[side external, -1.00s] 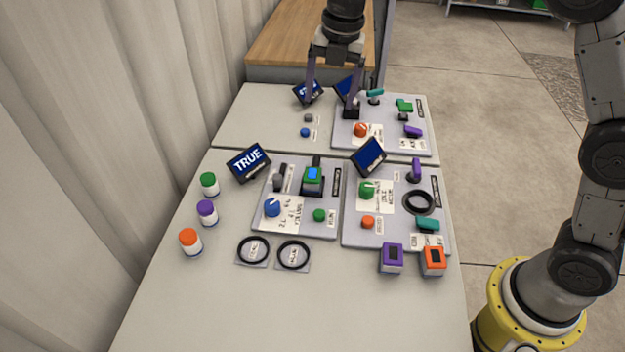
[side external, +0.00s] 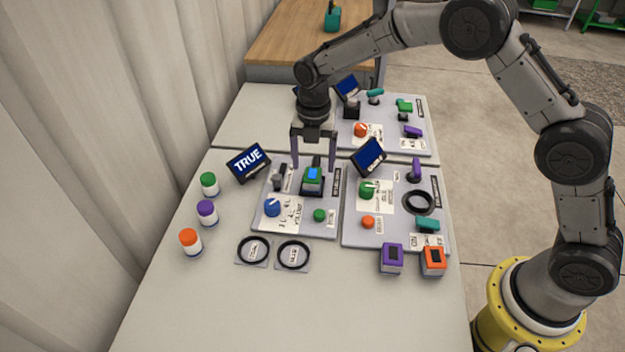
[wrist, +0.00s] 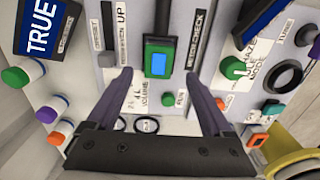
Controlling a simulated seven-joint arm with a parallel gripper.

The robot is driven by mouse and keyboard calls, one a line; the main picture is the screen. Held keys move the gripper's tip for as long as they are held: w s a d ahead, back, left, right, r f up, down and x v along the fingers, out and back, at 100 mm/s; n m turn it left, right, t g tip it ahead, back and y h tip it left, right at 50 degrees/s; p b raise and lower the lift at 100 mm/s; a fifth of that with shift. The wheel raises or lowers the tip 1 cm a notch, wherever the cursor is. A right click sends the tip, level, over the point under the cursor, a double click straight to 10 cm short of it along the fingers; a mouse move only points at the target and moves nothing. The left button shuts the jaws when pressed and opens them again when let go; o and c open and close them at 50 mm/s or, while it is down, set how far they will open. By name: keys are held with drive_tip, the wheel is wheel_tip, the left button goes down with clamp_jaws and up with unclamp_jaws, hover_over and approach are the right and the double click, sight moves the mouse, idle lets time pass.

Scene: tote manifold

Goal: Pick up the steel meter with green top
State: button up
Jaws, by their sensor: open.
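The steel meter with green top (side external: 312,181) stands on the left grey panel. It has a green top with a blue screen. In the wrist view the meter (wrist: 159,58) shows near the top middle, beyond and between the two fingers. My gripper (side external: 313,168) is open, its two purple-grey fingers pointing down at the back of the meter. The wrist view shows the gripper (wrist: 160,85) with nothing between its fingers. Whether the fingers are level with the meter's sides cannot be told.
On the same panel (side external: 330,228) are a blue knob (side external: 272,208), a green button (side external: 319,215) and a grey slider (side external: 279,176). A "TRUE" screen (side external: 248,162) stands at left. Purple (side external: 391,258) and orange (side external: 433,261) meters sit at front right. The front table (side external: 290,315) is clear.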

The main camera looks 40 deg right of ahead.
sight(312, 175)
wheel_tip(312, 175, down, 5)
drive_tip(key=shift+w+f, duration=0.1)
drive_tip(key=shift+w, duration=0.05)
clamp_jaws()
idle(0.5)
